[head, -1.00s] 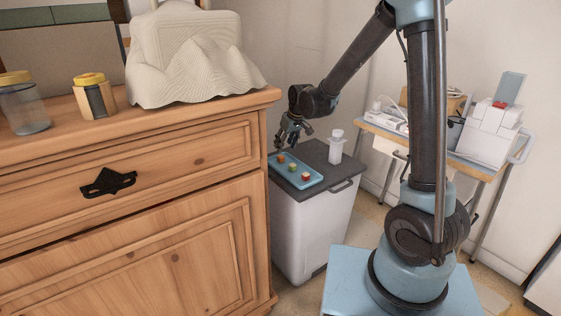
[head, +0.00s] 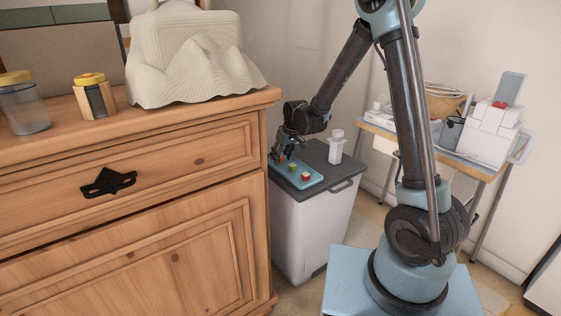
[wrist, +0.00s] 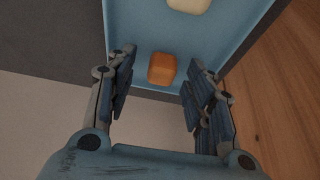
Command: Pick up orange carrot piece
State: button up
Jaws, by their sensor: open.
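The orange carrot piece (wrist: 161,69) lies on the blue tray (wrist: 121,12) near its edge in the wrist view. My gripper (wrist: 157,75) is open, with one finger on each side of the carrot piece and a gap to each. In the head view my gripper (head: 279,158) is low over the far left end of the tray (head: 311,184) and hides the carrot piece there. A green piece (head: 292,167) and a red-topped piece (head: 306,176) sit in a row on the tray. A pale piece (wrist: 188,4) shows farther along the tray in the wrist view.
The tray rests on a dark-lidded white bin (head: 310,230). A white bottle (head: 337,147) stands behind it on the lid. The wooden dresser (head: 130,225) stands close on the left, with its side (wrist: 282,90) near my right finger.

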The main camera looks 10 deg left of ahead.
jog(key=c, duration=0.9)
